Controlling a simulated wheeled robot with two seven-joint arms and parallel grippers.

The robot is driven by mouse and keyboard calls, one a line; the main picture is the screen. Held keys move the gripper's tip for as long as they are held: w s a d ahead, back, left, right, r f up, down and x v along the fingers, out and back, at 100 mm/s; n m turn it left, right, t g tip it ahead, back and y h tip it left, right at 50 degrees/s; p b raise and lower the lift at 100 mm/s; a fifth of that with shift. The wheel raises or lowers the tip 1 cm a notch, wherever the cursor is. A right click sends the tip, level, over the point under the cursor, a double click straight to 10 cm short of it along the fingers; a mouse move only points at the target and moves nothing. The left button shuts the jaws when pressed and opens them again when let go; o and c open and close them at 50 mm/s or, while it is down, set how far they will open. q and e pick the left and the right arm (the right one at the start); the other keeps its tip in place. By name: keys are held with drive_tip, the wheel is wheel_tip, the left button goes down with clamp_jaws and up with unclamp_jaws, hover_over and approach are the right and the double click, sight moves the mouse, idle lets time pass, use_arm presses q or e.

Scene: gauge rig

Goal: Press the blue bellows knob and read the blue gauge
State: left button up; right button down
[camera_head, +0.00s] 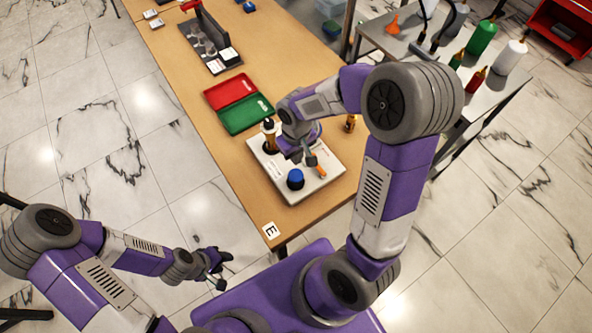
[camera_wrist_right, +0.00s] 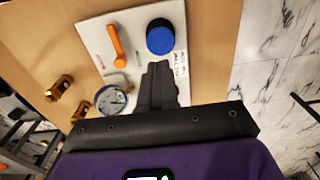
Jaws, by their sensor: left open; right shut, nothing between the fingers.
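The blue knob (camera_head: 295,179) stands on a white panel (camera_head: 318,191) on the wooden table. It also shows in the right wrist view (camera_wrist_right: 160,38), just beyond my fingertips. My right gripper (camera_head: 309,159) is over the panel, shut and empty; its fingers (camera_wrist_right: 158,72) point toward the knob, with a visible gap in the wrist view. A round gauge with a pale face (camera_wrist_right: 110,100) sits beside the fingers in the wrist view; its reading is too small to tell. My left gripper (camera_head: 224,270) is open and empty, off the table's near edge.
An orange handle (camera_wrist_right: 117,46) is on the panel near the knob. Brass-coloured fittings (camera_wrist_right: 60,88) stand beside the panel. A red and green tray (camera_head: 240,103) lies further back. A side table at the right holds several bottles (camera_head: 482,39).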

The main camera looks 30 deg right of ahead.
sight(296, 176)
wheel_tip(296, 176, down, 9)
drive_tip(key=shift+w+r+b, duration=0.1)
drive_tip(key=shift+r+b, duration=0.1)
drive_tip(key=shift+b, duration=0.6)
drive_tip(key=shift+f+b, duration=1.2)
drive_tip(key=shift+f, duration=0.15)
